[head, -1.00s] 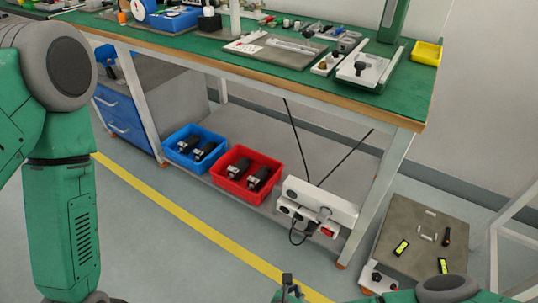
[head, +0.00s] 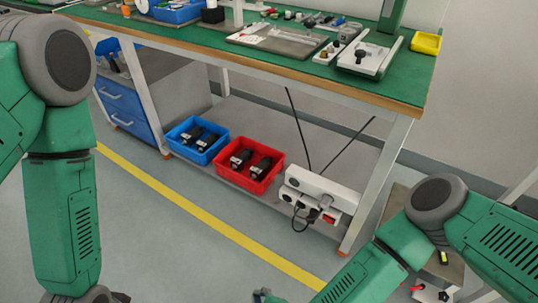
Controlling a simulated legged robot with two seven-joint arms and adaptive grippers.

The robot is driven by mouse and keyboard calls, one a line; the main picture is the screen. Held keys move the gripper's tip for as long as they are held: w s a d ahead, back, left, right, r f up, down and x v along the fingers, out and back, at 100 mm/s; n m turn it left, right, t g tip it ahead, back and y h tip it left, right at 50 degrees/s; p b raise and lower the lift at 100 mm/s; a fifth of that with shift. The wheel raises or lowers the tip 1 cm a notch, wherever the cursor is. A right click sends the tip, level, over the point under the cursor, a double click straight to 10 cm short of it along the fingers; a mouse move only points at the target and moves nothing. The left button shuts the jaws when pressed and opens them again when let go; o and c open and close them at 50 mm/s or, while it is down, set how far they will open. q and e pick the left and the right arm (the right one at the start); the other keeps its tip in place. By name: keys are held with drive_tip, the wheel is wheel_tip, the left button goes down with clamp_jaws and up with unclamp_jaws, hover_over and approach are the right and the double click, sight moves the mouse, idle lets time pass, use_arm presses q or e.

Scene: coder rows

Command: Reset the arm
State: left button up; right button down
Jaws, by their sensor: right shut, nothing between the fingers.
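My right arm comes in from the right and reaches down to the bottom edge. Only a small part of my right gripper (head: 264,295) shows there, over the floor; it is shut with nothing in it, and the rest is cut off. My left arm hangs down the left side of the view. Its gripper is below the picture.
A workbench with a green top (head: 215,37) holds several parts and tools. On its lower shelf are a blue bin (head: 213,154), a red bin (head: 236,180) and a white device (head: 325,188). A grey platform (head: 392,203) stands at right, partly behind my right arm. Floor in front is clear.

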drive_tip(key=s+d+r+n+g+h, duration=0.2)
drive_tip(key=s+d+n, duration=0.1)
drive_tip(key=d+n, duration=0.55)
drive_tip(key=s+d+r+n+g+h, duration=0.1)
drive_tip(key=s+d+r+n+g, duration=0.2)
drive_tip(key=d+n, duration=0.55)
drive_tip(key=s+d+r+n+g+h, duration=0.2)
drive_tip(key=s+d+n, duration=0.15)
drive_tip(key=d, duration=0.95)
wheel_tip(320, 180, up, 13)
drive_tip(key=n+p, duration=0.1)
drive_tip(key=p, duration=1.1)
drive_tip(key=shift+d, duration=0.4)
drive_tip(key=shift+n, duration=0.25)
